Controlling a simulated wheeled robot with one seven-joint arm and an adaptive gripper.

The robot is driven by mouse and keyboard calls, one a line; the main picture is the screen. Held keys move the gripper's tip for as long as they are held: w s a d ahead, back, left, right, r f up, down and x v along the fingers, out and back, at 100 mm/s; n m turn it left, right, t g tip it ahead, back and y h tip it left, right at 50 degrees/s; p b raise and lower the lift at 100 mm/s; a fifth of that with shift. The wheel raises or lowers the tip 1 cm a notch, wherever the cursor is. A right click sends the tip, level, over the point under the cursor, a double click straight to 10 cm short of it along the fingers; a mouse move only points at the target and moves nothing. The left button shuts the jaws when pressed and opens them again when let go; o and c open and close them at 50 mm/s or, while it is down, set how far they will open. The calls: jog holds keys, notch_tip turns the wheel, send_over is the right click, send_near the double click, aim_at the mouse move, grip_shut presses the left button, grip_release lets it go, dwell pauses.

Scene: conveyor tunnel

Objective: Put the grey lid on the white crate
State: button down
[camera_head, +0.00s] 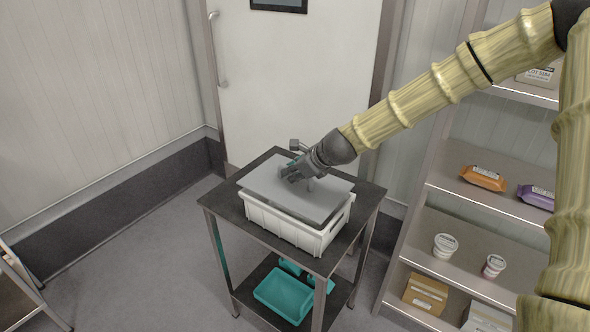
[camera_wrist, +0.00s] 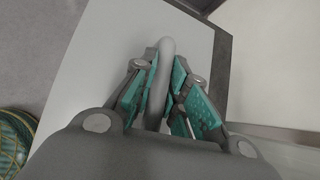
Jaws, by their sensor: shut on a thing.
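The white crate (camera_head: 281,226) stands on the dark top of a metal trolley in the head view. The flat grey lid (camera_head: 327,196) lies over the crate's top, at or just above its rim; I cannot tell whether it is fully seated. My gripper (camera_head: 292,176) is above the lid, shut on its handle. In the wrist view, my gripper's teal finger pads (camera_wrist: 163,92) close on both sides of the grey handle loop (camera_wrist: 165,62), with the pale lid surface (camera_wrist: 100,70) behind. The crate is hidden in the wrist view.
The trolley top (camera_head: 371,198) has narrow free margins around the crate. Its lower shelf holds teal containers (camera_head: 284,295). A shelf rack (camera_head: 470,196) with packages and tubs stands at the right. A white door (camera_head: 290,80) is behind, and open floor (camera_head: 140,260) lies to the left.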

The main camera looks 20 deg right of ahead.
jog(key=shift+s+d+r, duration=0.1)
jog(key=shift+s+r, duration=0.3)
jog(key=shift+s, duration=0.2)
jog(key=shift+s+r, duration=0.35)
jog(key=shift+s, duration=0.2)
jog(key=shift+w+f, duration=0.95)
jog(key=shift+w, duration=0.1)
jog(key=shift+s, duration=0.1)
jog(key=shift+r, duration=0.1)
jog(key=shift+s+r, duration=0.15)
jog(key=shift+s, duration=0.15)
jog(key=shift+s+r, duration=0.2)
jog(key=shift+f+b, duration=0.85)
jog(key=shift+f, duration=0.6)
dwell(0.5)
jog(key=c, duration=1.3)
grip_release()
jog(key=shift+c, duration=0.2)
